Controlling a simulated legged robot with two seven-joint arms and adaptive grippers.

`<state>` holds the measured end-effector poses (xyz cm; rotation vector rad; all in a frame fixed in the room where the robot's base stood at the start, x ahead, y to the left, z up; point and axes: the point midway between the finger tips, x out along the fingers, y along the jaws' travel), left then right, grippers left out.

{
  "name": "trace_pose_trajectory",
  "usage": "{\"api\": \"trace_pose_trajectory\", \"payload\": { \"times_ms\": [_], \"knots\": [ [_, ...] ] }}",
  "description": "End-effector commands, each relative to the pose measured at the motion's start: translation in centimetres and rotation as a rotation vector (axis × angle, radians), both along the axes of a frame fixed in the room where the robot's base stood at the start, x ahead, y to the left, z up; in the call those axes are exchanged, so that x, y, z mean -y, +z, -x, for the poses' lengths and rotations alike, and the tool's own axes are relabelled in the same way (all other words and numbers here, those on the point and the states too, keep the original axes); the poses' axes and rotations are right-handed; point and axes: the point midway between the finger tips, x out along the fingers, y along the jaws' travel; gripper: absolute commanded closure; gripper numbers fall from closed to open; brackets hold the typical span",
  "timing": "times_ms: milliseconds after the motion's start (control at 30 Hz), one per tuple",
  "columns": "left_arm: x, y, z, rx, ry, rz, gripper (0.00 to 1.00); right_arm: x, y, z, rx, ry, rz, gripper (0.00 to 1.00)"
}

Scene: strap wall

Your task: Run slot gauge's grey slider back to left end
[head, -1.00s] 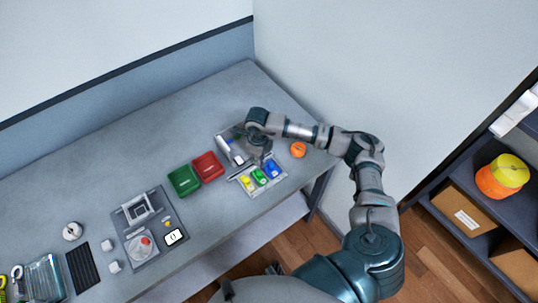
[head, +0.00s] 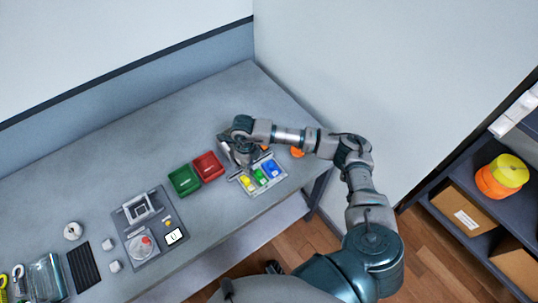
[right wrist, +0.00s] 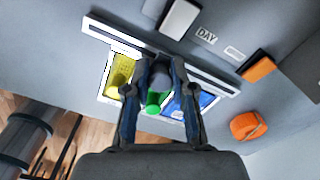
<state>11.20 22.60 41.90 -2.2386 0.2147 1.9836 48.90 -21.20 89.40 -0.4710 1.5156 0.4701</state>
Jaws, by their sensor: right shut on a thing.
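The slot gauge is a pale plate (head: 281,184) on the bench with yellow, green and blue blocks along its front. In the right wrist view its slotted bar (right wrist: 108,36) runs from upper left to lower right behind the blocks. My right gripper (head: 246,165) reaches down over the gauge's back edge. In the right wrist view its fingers (right wrist: 162,66) are closed on the grey slider (right wrist: 161,79), near the middle of the bar, behind the green block (right wrist: 156,102). The fingers hide part of the slider and slot. My left gripper is not in view.
Green (head: 184,181) and red (head: 208,166) bins stand left of the gauge. An orange round thing (right wrist: 247,126) and an orange block (right wrist: 258,67) lie to its right. A pale block (right wrist: 180,18) lies behind the bar. The bench behind the bins is clear.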

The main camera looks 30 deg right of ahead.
Motion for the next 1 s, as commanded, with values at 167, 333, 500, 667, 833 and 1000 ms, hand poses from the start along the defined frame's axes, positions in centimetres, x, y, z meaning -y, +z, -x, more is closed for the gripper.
{"api": "trace_pose_trajectory", "payload": {
  "times_ms": [167, 333, 500, 667, 833, 1000],
  "knots": [
    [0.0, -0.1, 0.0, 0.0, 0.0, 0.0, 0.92, -0.9, -0.7, 0.5, -0.016, 0.002, 0.005, 0.87],
    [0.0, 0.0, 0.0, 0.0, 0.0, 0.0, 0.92, -1.7, -0.7, 0.6, -0.017, 0.003, 0.005, 0.87],
    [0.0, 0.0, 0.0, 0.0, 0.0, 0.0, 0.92, -2.6, -0.7, 0.7, -0.017, 0.003, 0.005, 0.87],
    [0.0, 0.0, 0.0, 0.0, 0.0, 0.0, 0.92, -3.4, -0.7, 0.8, -0.017, 0.003, 0.007, 0.87],
    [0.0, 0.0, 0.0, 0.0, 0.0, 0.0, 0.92, -4.2, -0.7, 0.8, -0.016, 0.002, 0.006, 0.87],
    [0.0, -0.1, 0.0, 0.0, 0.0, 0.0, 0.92, -5.1, -0.7, 0.9, -0.015, 0.003, 0.006, 0.87]
  ]
}}
